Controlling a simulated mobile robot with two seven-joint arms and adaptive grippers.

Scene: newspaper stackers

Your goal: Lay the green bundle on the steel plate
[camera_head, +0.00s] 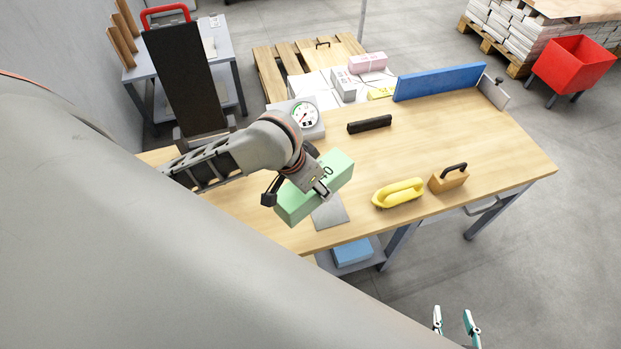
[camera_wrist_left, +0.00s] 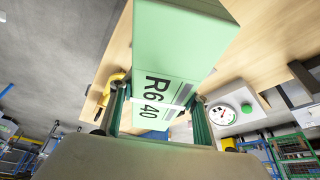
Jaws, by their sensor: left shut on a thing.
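The green bundle (camera_head: 296,204), a long pale green block, is in my left gripper (camera_head: 322,188) over the near left part of the table. In the left wrist view the bundle (camera_wrist_left: 180,45) fills the upper middle, its printed label between the two fingers (camera_wrist_left: 157,112). The grey steel plate (camera_head: 331,214) lies on the table; its near part shows and the bundle hides the rest. Whether bundle and plate touch, I cannot tell. My right gripper (camera_head: 457,325) is open and empty, low at the right, away from the table.
On the table (camera_head: 480,150) are a yellow tape dispenser-like thing (camera_head: 398,193), a wooden block with black handle (camera_head: 449,178), a black bar (camera_head: 369,124), a dial scale (camera_head: 305,118) and a blue upright board (camera_head: 440,82).

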